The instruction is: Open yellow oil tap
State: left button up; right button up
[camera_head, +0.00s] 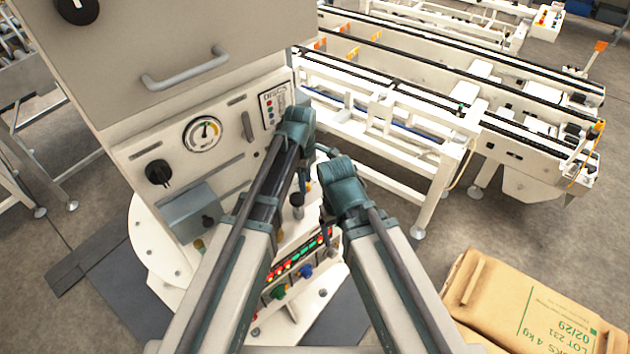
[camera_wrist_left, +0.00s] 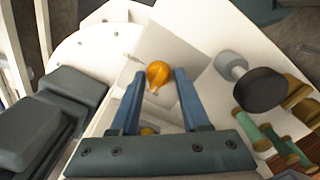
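The yellow oil tap (camera_wrist_left: 158,73), a rounded orange-yellow knob with a small stem, shows in the left wrist view on the pale machine. My left gripper (camera_wrist_left: 159,77) is open, with one blue finger on each side of the knob near the tips. Gaps seem to remain at both sides; contact cannot be told. In the head view my left arm reaches the machine front, but its fingers and this tap cannot be made out clearly. My right arm shows beside it; its gripper is not visible.
A black-capped knob (camera_wrist_left: 260,90) stands close right of the tap, with brass and green cylinders beyond. In the head view, the machine has a gauge (camera_head: 202,133), a black dial (camera_head: 158,173) and a lit button panel (camera_head: 300,256). A sack (camera_head: 530,315) lies lower right.

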pick_arm(q)
grip_shut()
jog(key=shift+m, duration=0.4)
jog(key=m, duration=0.4)
jog(key=shift+a, duration=0.1)
jog(key=m, duration=0.4)
jog(key=shift+m, duration=0.3)
jog(key=m, duration=0.4)
jog(key=shift+w+m, duration=0.1)
jog(key=shift+m, duration=2.4)
